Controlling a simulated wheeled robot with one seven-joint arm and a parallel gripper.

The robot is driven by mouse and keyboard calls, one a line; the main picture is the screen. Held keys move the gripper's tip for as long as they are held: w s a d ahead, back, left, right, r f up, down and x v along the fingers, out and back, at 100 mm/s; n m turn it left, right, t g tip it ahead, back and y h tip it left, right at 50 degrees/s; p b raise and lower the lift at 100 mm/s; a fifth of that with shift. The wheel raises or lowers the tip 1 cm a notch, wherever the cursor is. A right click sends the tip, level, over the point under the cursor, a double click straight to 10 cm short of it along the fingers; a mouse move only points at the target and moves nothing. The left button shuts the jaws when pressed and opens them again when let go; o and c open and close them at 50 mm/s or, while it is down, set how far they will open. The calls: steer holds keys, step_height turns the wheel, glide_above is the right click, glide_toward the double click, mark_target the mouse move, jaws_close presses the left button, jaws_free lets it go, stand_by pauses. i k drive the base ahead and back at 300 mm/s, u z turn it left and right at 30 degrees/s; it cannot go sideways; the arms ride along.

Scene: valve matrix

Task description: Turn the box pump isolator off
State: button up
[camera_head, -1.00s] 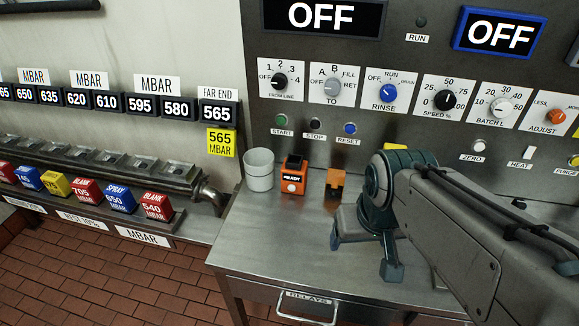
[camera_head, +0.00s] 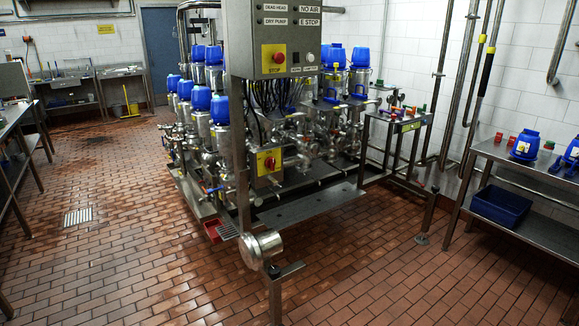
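A yellow plate with a red rotary knob (camera_head: 268,161) is on a small steel box low on the front of the valve skid (camera_head: 300,135). It looks like an isolator switch. Its label and exact knob position are too small to read. A second yellow plate with a red button (camera_head: 274,57), marked STOP, is on the grey control box above. I cannot tell from lettering which one belongs to the box pump. My gripper and arm are not in view.
A steel post (camera_head: 238,130) and a round steel cap on a stand (camera_head: 261,249) are in front of the skid. A steel table (camera_head: 500,152) with blue items and a blue crate (camera_head: 500,206) is at right. The tiled floor (camera_head: 140,235) at left is clear.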

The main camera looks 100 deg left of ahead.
mark_target(270, 162)
steer(key=u, duration=3.2)
steer(key=i, duration=2.3)
steer(key=u, duration=0.5)
steer(key=i, duration=0.4)
steer(key=u, duration=0.25)
